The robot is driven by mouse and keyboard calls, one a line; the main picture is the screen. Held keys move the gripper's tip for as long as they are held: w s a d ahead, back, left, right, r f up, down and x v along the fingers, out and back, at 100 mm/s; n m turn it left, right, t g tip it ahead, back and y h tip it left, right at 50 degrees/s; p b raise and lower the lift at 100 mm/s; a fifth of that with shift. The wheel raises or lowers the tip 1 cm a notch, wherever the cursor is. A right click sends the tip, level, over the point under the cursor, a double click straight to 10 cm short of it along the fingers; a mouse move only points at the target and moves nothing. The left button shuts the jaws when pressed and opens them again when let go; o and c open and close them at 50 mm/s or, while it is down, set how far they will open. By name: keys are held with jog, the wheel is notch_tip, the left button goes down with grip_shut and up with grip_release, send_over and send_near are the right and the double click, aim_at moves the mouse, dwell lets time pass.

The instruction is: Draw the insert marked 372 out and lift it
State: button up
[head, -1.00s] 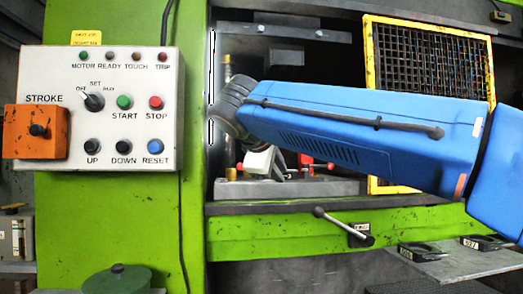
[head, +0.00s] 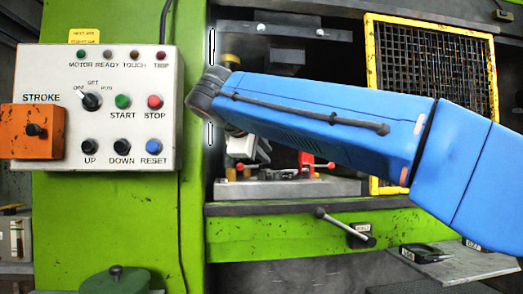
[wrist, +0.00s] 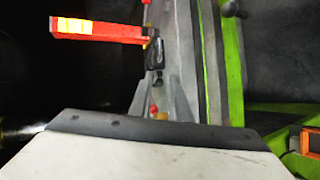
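I cannot read the number 372 on anything, so I cannot tell which piece is that insert. Grey blocks (head: 285,187) lie on the press bed, with red-handled clamps (head: 308,166) above them. A red clamp arm with a yellow label (wrist: 98,32) shows in the wrist view. My gripper (head: 262,150) is inside the press opening, above the left part of the blocks. In the wrist view its two grey fingers (wrist: 160,98) stand apart, with no held piece visible between them. A small red and yellow part shows beyond the gap.
A control panel (head: 98,105) with an orange box is at the left. A yellow-framed mesh guard (head: 378,110) stands at the right of the opening. A lever (head: 340,226) sticks out at the front. A shelf (head: 465,264) at lower right holds dark marked pieces (head: 425,253).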

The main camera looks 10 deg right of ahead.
aim_at(280, 182)
jog(key=x, duration=1.5)
jog(key=shift+w+f, duration=0.15)
grip_shut()
dwell(1.0)
